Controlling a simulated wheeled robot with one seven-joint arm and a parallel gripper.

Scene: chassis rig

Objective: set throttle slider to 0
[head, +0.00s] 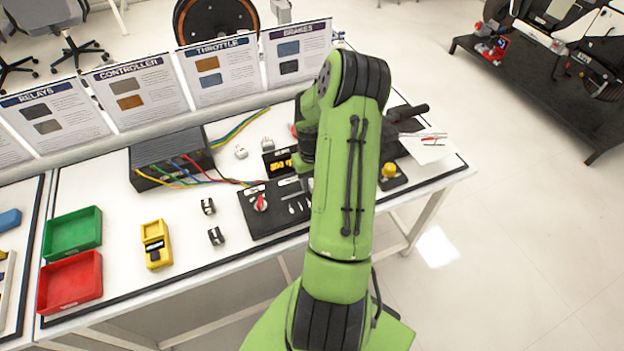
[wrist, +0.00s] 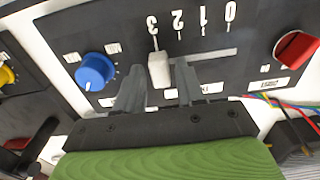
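The throttle slider's white knob (wrist: 159,70) stands at the left end of its slot, beside the mark 3, in the wrist view. The marks run 3, 2, 1, 0 from left to right, with the 0 (wrist: 230,11) near the slot's right end. My gripper (wrist: 161,78) is open, one grey finger on each side of the knob, with small gaps showing. I cannot tell how deep the fingers reach. In the head view the black control panel (head: 262,224) lies on the table, and my arm hides part of it and the knob.
A blue dial (wrist: 95,71) sits left of the slider and a red dial (wrist: 296,49) right of it. A black box with coloured cables (head: 170,158), a yellow meter (head: 156,244), a green tray (head: 72,232) and a red tray (head: 70,282) are on the table.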

